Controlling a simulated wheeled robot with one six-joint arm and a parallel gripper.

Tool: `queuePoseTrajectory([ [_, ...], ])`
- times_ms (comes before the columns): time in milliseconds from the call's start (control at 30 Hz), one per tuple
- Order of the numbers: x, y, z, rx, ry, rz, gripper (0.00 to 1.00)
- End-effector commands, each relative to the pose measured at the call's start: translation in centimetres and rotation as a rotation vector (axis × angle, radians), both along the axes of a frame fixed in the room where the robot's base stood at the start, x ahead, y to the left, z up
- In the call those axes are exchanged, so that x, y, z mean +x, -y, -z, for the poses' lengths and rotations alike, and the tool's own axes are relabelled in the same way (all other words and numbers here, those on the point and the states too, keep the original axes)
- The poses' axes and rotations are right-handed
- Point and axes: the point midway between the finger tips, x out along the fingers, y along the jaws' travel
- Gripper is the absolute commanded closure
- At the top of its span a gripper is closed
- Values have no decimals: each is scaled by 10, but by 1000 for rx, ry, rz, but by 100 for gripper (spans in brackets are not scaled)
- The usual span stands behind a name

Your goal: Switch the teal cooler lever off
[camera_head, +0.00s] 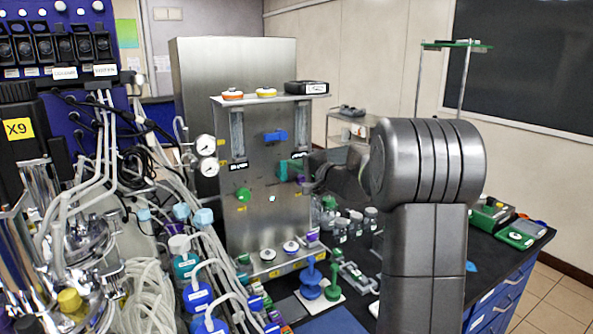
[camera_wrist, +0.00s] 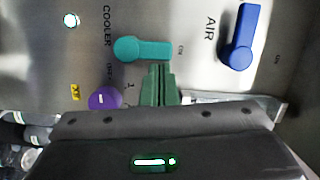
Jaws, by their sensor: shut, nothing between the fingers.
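The teal cooler lever (camera_wrist: 145,49) is on the steel panel beside the printed word COOLER in the wrist view. Its round hub is at the left and its handle points right, towards a small mark that looks like ON. A second small mark, which looks like OFF, is below the hub. My gripper (camera_wrist: 159,68) is shut and empty, its green fingertips just below the handle; I cannot tell whether they touch it. In the head view the teal lever (camera_head: 283,171) is partly covered by my gripper (camera_head: 300,166), which is at the panel's right side.
A blue AIR lever (camera_wrist: 240,40) is right of the teal one in the wrist view. A purple knob (camera_wrist: 105,98) is close at the left of my fingers. In the head view a green knob (camera_head: 243,194) is lower left on the panel, with tubing and bottles (camera_head: 197,295) in front.

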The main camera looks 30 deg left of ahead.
Motion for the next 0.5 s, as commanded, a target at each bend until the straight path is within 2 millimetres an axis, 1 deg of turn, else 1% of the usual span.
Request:
queuePoseTrajectory([
  [267, -5, -3, 1, -40, 85, -4, 100],
  [500, -12, -6, 0, -122, 244, -4, 100],
])
